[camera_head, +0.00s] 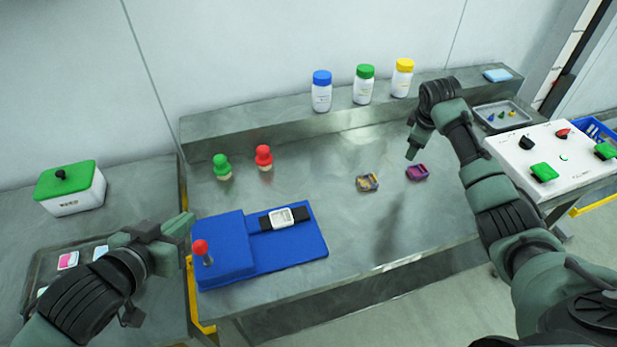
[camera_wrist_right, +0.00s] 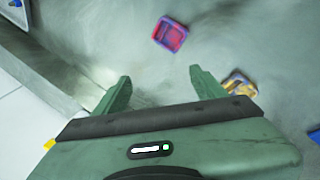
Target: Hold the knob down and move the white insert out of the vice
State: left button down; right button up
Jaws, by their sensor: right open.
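The blue vice (camera_head: 225,235) lies at the front left of the steel table in the head view. A red knob (camera_head: 201,248) stands on a short stem at its left end. The white insert (camera_head: 283,217) sits between black jaws on the vice's right part. My left gripper (camera_head: 187,238) is just left of the vice, close beside the knob; I see no contact, and its jaw opening is unclear. My right gripper (camera_head: 412,152) hangs above the table's right part, pointing down. The right wrist view shows its fingers (camera_wrist_right: 160,82) apart and empty.
Small purple (camera_head: 417,172) and yellow (camera_head: 367,182) trays lie near the right gripper. Green (camera_head: 222,167) and red (camera_head: 264,157) stoppers stand behind the vice. Bottles (camera_head: 364,85) stand on the rear ledge. A white panel (camera_head: 550,160) is at right.

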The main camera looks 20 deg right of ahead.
jog(key=a+n+y, duration=0.4)
jog(key=a, duration=1.2)
jog(key=n+g+y, duration=0.3)
jog(key=n+g, duration=0.1)
jog(key=n, duration=0.2)
send_near(290, 214)
jog(key=x, duration=0.8)
jog(key=shift+f, duration=0.3)
jog(key=shift+s, duration=0.1)
jog(key=c, duration=1.4)
jog(key=shift+r, duration=0.1)
